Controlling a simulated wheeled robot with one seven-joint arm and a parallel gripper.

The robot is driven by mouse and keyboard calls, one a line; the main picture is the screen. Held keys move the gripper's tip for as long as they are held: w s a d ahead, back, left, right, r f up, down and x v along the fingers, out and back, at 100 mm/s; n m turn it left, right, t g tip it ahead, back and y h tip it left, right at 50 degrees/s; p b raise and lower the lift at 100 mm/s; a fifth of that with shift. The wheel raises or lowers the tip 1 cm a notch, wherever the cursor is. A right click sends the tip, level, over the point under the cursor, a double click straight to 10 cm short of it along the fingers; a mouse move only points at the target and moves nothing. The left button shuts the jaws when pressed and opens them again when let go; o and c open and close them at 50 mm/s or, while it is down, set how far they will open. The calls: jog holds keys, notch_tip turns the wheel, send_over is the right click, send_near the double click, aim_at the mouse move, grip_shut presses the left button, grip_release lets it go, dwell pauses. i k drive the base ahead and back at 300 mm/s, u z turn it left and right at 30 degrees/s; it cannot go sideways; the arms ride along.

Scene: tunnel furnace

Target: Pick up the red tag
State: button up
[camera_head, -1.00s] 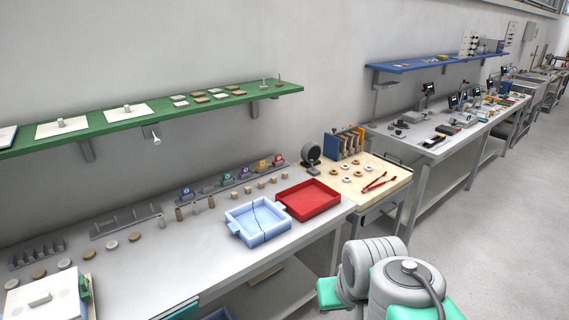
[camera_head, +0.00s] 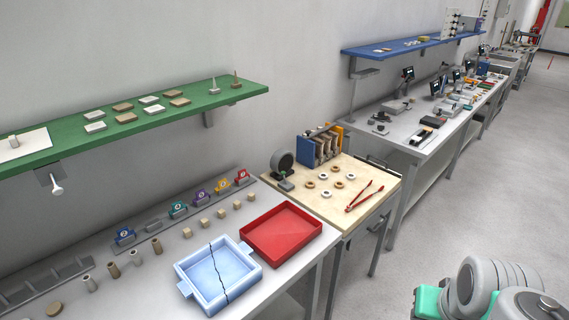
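The red tag (camera_head: 242,177) stands at the right end of a row of coloured tags along the back of the grey bench. A yellow tag (camera_head: 222,187) is just left of it, then purple (camera_head: 202,197), teal (camera_head: 179,209) and blue (camera_head: 124,236) tags. Each seems to sit on a grey holder. Part of my own arm shows at the bottom right, well away from the tags. My gripper is not in view.
A red tray (camera_head: 281,234) and a cracked light blue tray (camera_head: 218,275) sit on the bench in front of the tags, with small beige blocks (camera_head: 221,213) between. A green shelf (camera_head: 150,122) hangs above. A wooden-topped table (camera_head: 333,205) with red tongs (camera_head: 364,196) adjoins on the right.

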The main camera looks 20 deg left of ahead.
aim_at(242, 174)
jog(key=z, duration=0.05)
jog(key=i, duration=0.9)
jog(key=u, duration=0.95)
jog(key=i, duration=0.8)
jog(key=u, duration=0.8)
